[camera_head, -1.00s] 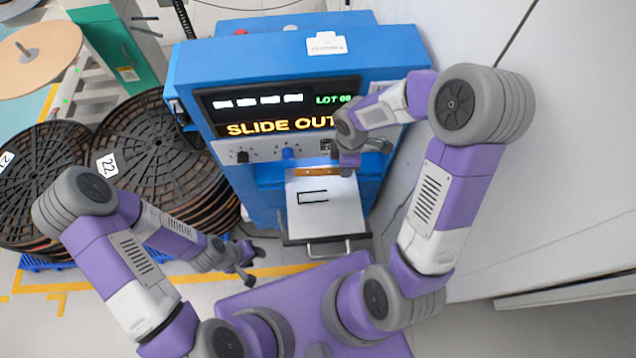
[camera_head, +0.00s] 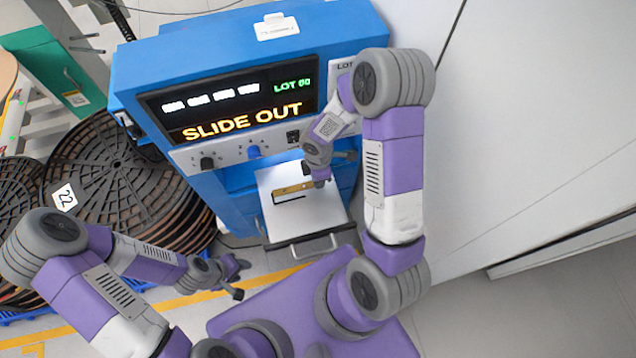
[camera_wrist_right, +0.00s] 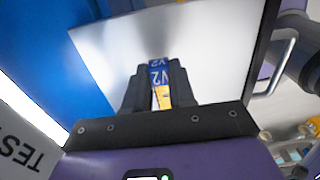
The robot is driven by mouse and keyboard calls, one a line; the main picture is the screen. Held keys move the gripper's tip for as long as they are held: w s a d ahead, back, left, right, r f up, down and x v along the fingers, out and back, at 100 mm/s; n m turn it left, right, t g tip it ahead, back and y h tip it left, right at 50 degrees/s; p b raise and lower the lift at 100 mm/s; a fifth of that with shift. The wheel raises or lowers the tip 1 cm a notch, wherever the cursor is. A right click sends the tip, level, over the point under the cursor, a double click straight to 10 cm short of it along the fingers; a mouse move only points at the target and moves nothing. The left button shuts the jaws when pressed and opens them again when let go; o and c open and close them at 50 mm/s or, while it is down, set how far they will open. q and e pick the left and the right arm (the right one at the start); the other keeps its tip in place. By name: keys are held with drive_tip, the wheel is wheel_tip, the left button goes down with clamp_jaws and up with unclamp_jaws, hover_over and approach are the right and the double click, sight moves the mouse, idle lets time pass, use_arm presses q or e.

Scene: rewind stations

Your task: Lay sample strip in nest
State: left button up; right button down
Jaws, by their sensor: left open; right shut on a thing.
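The sample strip (camera_head: 292,190) shows as a tan bar by the black-outlined nest (camera_head: 290,201) on the white slide plate (camera_head: 320,218). My left gripper (camera_head: 238,279) is open and empty, low and left of the slide.
The blue machine (camera_head: 235,60) stands behind the plate, its display (camera_head: 240,105) reading SLIDE OUT. A slide handle (camera_head: 302,246) is at the front. Stacked black reels (camera_head: 120,170) stand at left. A pale wall or cabinet (camera_head: 530,130) closes off the right.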

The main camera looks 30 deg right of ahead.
wheel_tip(320, 180, down, 4)
drive_tip(key=shift+r+b, duration=0.25)
drive_tip(key=shift+b, duration=0.3)
drive_tip(key=shift+r, duration=0.1)
drive_tip(key=shift+f, duration=0.25)
drive_tip(key=c, duration=0.9)
unclamp_jaws()
drive_tip(key=shift+r, duration=0.1)
drive_tip(key=shift+c, duration=0.2)
drive_tip(key=shift+r, duration=0.1)
